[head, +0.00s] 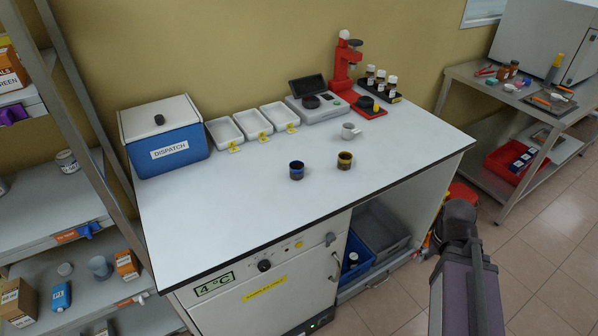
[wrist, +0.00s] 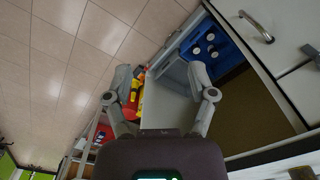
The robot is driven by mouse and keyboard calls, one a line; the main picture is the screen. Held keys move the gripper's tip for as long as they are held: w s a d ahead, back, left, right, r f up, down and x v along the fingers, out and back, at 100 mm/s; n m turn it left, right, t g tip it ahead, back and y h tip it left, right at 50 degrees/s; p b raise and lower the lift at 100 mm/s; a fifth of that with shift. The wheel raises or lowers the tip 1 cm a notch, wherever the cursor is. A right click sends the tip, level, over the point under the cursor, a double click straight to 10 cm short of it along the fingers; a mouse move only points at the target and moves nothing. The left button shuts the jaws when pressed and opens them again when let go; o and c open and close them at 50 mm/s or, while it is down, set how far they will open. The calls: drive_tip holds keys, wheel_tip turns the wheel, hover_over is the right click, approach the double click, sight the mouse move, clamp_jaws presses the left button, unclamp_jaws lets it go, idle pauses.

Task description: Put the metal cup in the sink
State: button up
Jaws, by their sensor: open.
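A small pale grey cup with a handle (head: 349,131) stands upright on the white worktop (head: 230,225), in front of the scale. A grey cup-like vessel (head: 100,267) stands on the lower left shelf. I cannot tell which of these is metal. Two darker cups, one blue-rimmed (head: 296,170) and one yellow-brown (head: 345,160), stand mid-worktop. No sink is seen in either view. My gripper (wrist: 160,85) is open and empty in the wrist view, by the open bay under the worktop, away from the cups. The head view shows my arm at lower right but not the fingers.
A blue dispatch box (head: 168,145), white trays (head: 253,123), a scale (head: 318,106) and a red stand (head: 345,66) line the worktop's back. Its front is clear. A steel bench (head: 480,85) stands right, with floor between.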

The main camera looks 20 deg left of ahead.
drive_tip(key=shift+o, duration=0.5)
drive_tip(key=shift+w+a+r, duration=0.15)
drive_tip(key=shift+w+r, duration=0.05)
drive_tip(key=w+a+r+n+t+p, duration=0.1)
drive_tip(key=w+a+r+p, duration=0.3)
drive_tip(key=a, duration=1)
drive_tip(key=w+a+r+n+t+y+p, duration=0.1)
drive_tip(key=w+a+r+p, duration=0.3)
drive_tip(key=a, duration=0.9)
drive_tip(key=w+a+r+n+t+y+p, duration=0.1)
drive_tip(key=w+a+r+n+t+p, duration=0.1)
drive_tip(key=a+r+p, duration=0.7)
drive_tip(key=w+a+r+n, duration=0.1)
drive_tip(key=w+a, duration=0.1)
drive_tip(key=a, duration=0.3)
drive_tip(key=shift+a+r, duration=0.15)
drive_tip(key=shift+a, duration=0.15)
drive_tip(key=b, duration=0.8)
hover_over(297, 178)
drive_tip(key=f, duration=0.8)
drive_tip(key=shift+w+a, duration=0.15)
drive_tip(key=shift+w, duration=0.25)
drive_tip(key=shift+b+x, duration=2.3)
drive_tip(key=shift+x, duration=0.3)
